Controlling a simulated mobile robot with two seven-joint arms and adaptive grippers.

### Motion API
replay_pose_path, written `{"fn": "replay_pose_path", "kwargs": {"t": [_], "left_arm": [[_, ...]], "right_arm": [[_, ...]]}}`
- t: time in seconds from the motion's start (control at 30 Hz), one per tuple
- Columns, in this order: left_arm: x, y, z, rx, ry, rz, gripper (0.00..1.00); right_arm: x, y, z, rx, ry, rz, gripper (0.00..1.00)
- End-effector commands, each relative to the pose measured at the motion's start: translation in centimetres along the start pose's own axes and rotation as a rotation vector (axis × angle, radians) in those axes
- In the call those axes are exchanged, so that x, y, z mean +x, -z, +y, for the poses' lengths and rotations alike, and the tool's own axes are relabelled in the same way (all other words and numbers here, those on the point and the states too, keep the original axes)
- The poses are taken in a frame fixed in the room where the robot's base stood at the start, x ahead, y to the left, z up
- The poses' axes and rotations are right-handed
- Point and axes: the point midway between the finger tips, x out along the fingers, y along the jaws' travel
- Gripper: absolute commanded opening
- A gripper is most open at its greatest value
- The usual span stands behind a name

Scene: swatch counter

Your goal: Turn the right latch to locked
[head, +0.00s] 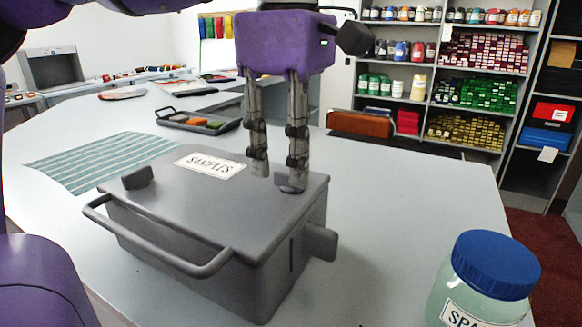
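A grey lidded box (215,215) labelled SAMPLES stands on the counter, its lid down, with a bar handle (165,250) along its front. A grey paddle-like tab (321,243), which looks like the right latch, sticks out from the right side wall; whether it is locked I cannot tell. A dark raised block (138,177) sits near the lid's left edge. My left gripper (276,180) points down over the lid's right part, fingers apart with nothing seen between them. Its tips are at or just above the lid; contact is unclear. My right gripper is not in view.
A jar with a blue lid (496,262) stands at the right front. A striped cloth (105,160) and a dark tray with coloured pieces (199,121) lie behind the box. Stocked shelves (470,105) stand beyond.

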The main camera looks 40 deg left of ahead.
Motion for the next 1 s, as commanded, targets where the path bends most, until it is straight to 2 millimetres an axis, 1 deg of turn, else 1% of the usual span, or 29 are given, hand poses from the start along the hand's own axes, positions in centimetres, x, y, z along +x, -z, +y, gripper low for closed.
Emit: {"fn": "replay_pose_path", "kwargs": {"t": [0.03, 0.13, 0.43, 0.47, 0.67, 1.0], "left_arm": [[0.7, 0.0, 0.0, 0.000, 0.002, 0.000, 0.28], [1.4, 0.0, 0.0, 0.000, 0.000, -0.001, 0.28], [1.7, 0.0, 0.0, 0.000, -0.001, -0.001, 0.28], [1.7, 0.0, 0.0, 0.000, -0.001, -0.001, 0.27], [1.7, 0.0, 0.0, 0.000, -0.001, -0.001, 0.01], [1.7, 0.0, 0.0, -0.013, -0.001, 0.000, 0.00]], "right_arm": [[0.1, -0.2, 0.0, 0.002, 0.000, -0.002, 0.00], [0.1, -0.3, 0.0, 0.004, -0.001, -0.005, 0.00], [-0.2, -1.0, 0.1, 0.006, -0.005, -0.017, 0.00], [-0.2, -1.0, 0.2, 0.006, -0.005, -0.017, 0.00], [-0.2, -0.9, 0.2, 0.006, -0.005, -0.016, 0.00], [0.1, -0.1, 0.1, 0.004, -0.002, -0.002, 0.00]]}}
